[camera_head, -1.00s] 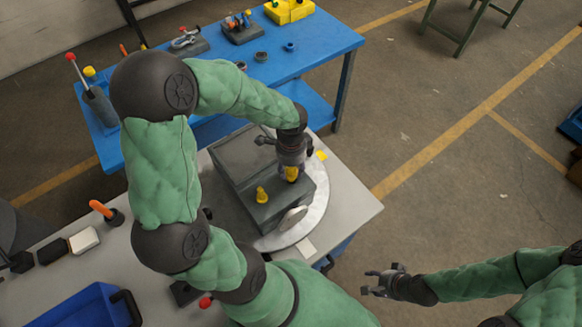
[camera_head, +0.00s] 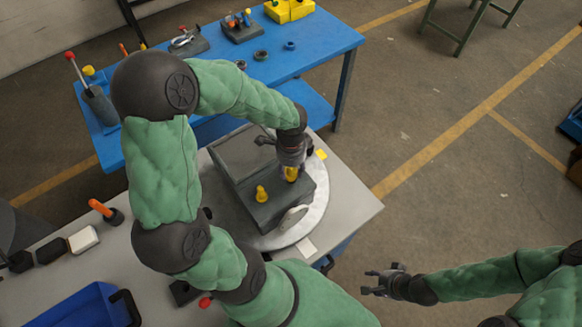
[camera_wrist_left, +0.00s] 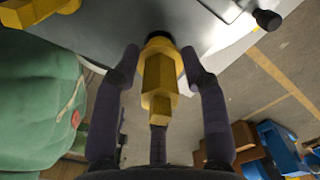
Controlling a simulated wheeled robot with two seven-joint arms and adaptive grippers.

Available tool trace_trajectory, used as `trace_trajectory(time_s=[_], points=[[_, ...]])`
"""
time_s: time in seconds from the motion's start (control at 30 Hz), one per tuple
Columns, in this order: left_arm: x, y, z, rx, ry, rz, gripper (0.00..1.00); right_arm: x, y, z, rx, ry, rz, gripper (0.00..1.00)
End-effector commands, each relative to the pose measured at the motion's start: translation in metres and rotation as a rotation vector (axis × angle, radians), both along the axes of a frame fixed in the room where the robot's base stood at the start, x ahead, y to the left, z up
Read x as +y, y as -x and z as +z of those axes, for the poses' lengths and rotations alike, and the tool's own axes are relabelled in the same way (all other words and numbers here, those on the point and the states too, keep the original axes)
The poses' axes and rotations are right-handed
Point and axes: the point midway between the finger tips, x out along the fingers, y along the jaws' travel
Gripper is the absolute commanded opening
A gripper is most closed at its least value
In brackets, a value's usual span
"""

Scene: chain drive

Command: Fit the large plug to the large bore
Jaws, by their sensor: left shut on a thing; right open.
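A yellow plug (camera_head: 291,174) stands on the top face of the grey housing (camera_head: 262,212), near its right edge. My left gripper (camera_head: 290,166) is over it from above and shut on it. In the left wrist view the yellow plug (camera_wrist_left: 160,75) sits between the two fingers, with its dark lower end at the grey surface. I cannot tell how deep it sits, as the bore is hidden beneath it. A second yellow plug (camera_head: 261,194) stands upright on the housing to the left. My right gripper (camera_head: 383,284) is open and empty, off the table at lower right.
The housing rests on a round turntable (camera_head: 312,217) on a grey table (camera_head: 352,207). A blue bin (camera_head: 80,308), a white block (camera_head: 83,239) and an orange-handled tool (camera_head: 103,210) are at left. A blue bench (camera_head: 325,45) with small parts stands behind.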

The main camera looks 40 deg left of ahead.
Motion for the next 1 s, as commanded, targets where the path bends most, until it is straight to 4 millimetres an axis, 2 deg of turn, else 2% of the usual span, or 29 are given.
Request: trace_trajectory(time_s=[1.0], points=[[0.000, 0.000, -0.022, 0.000, 0.000, 0.000, 0.08, 0.000, 0.000, -0.018, 0.000, 0.000, 0.000, 0.46]])
